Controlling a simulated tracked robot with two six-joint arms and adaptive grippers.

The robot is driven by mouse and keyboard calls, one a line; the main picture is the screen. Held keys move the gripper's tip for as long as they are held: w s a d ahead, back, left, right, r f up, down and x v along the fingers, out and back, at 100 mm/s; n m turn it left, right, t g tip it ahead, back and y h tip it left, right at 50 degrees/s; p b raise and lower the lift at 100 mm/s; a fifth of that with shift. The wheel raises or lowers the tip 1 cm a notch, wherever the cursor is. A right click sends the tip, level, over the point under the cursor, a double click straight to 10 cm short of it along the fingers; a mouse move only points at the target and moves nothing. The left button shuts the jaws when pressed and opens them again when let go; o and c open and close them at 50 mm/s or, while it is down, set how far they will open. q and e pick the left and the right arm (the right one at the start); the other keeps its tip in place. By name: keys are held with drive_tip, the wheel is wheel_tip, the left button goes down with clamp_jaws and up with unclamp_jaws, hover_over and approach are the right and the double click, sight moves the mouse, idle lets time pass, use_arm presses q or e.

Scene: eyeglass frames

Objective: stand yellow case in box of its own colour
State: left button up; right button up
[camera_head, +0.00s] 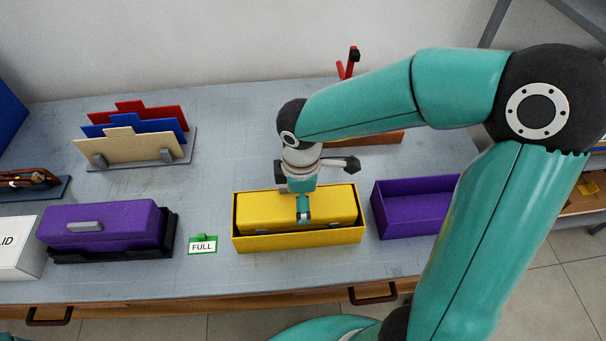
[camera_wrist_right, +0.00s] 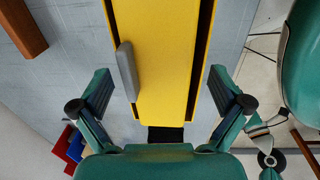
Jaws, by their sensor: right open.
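The yellow case (camera_head: 263,207) is inside the yellow box (camera_head: 300,242), its top near the level of the rim. Dark gaps show between case and walls. In the right wrist view the case (camera_wrist_right: 165,60) runs down the middle, with a grey handle (camera_wrist_right: 127,72) along its left edge. My right gripper (camera_head: 303,214) is over the case. In the wrist view its two fingers (camera_wrist_right: 160,92) are spread wide, one on each side of the case, with clear space between. I cannot tell the fingertips' height against the case. My left gripper is not in view.
An empty purple box (camera_head: 400,214) stands right of the yellow box, partly behind my right arm. A green FULL card (camera_head: 202,245) and a purple case (camera_head: 98,225) on a black tray (camera_head: 160,247) are left. Coloured folders (camera_head: 130,143) stand behind. The table's front strip is clear.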

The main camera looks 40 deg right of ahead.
wheel_tip(320, 180, up, 10)
drive_tip(key=shift+s+a+p, duration=0.2)
drive_tip(key=shift+s+p, duration=0.2)
idle(0.3)
